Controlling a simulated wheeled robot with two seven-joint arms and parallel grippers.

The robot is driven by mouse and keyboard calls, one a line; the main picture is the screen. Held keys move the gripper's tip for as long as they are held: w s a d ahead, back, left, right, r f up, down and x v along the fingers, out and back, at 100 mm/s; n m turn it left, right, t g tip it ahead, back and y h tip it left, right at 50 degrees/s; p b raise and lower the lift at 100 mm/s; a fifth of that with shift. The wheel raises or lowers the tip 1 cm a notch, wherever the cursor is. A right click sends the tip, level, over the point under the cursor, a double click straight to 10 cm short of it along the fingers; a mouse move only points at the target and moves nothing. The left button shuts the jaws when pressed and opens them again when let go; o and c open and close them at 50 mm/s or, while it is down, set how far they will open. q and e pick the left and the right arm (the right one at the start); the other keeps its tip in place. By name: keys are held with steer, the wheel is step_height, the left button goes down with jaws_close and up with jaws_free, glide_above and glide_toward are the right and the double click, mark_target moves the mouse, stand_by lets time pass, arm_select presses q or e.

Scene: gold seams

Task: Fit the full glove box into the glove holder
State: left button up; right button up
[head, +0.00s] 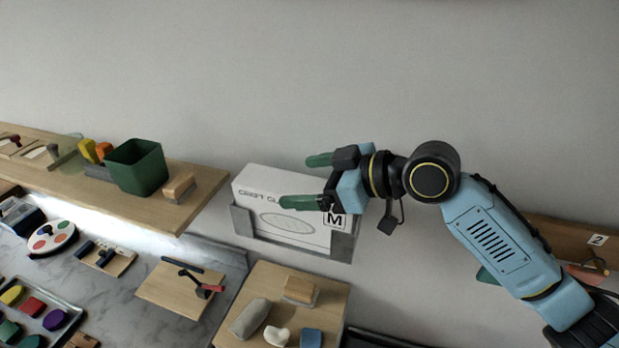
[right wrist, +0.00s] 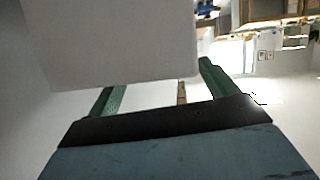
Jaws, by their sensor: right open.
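The glove box (head: 258,190) is white, with printed lettering, an oval and an "M" label. It sits in the grey glove holder (head: 341,246) on the wall, its lower part behind the holder's front edges. My right gripper (head: 296,181) is open at the box's upper right; one green finger crosses in front of its face and the other is above and behind its top edge. In the right wrist view a large pale surface, likely the box (right wrist: 120,40), fills the upper left and hides part of one finger. Whether the fingers touch it cannot be told. My left gripper is out of view.
A wooden shelf (head: 205,190) with a green bin (head: 137,167) and small blocks is left of the holder. Below are a marble counter (head: 130,285) with paint trays and boards, and a wooden board (head: 330,300) with several blocks. The wall above is clear.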

steer(key=shift+f, duration=0.1)
steer(key=b+v, duration=0.2)
steer(key=v, duration=1.1)
steer(key=shift+d+r, duration=0.15)
steer(key=shift+r, duration=0.05)
